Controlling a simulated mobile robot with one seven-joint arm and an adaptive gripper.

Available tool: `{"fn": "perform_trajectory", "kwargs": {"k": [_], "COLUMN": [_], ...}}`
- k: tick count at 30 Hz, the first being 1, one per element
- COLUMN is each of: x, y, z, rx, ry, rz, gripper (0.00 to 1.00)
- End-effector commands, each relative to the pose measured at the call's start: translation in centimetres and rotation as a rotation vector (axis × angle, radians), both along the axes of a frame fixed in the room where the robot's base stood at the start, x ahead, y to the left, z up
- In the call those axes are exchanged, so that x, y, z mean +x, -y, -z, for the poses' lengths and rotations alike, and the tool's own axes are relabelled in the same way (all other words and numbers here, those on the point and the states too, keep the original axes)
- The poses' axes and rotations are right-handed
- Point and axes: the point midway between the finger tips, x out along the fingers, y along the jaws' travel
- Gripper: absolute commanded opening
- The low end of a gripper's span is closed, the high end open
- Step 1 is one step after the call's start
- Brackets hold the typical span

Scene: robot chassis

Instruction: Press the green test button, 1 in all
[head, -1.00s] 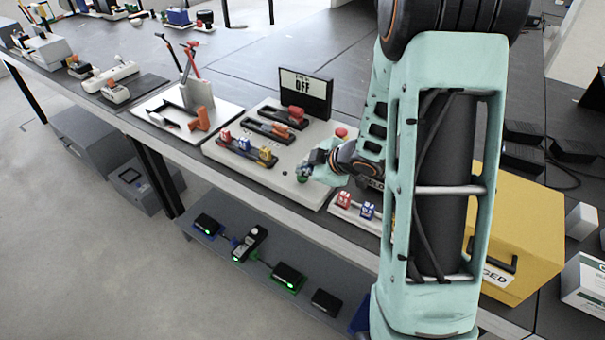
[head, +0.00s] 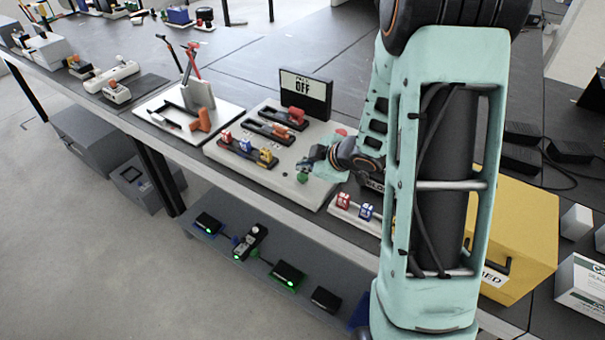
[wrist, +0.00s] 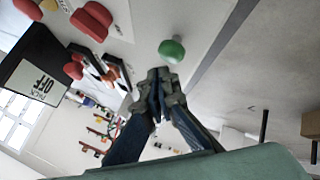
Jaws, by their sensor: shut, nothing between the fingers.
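The green test button (head: 302,178) is a round knob near the front right of a pale panel (head: 262,180). In the wrist view the green button (wrist: 172,50) shows just beyond my fingertips, with a small gap in the picture. My gripper (head: 304,165) is shut and empty, close above the button; its closed fingers (wrist: 160,78) also show in the wrist view. I cannot tell the exact distance between them. A display (head: 305,92) at the back of the panel reads OFF.
Switches with red, orange, blue and yellow parts (head: 248,150) stand left on the panel. A red knob (head: 341,132) is partly behind my arm. Padlock-like red and blue pieces (head: 354,206) and a yellow box (head: 515,235) lie to the right.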

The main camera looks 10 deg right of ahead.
Motion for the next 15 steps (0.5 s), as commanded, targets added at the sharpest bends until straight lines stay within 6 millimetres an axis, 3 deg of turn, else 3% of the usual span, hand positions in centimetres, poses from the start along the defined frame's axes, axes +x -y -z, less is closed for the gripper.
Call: {"fn": "perform_trajectory", "kwargs": {"k": [15], "x": [0.0], "y": [0.0], "z": [-4.7], "rx": [0.000], "ry": [0.001], "rz": [0.001], "gripper": [0.00]}}
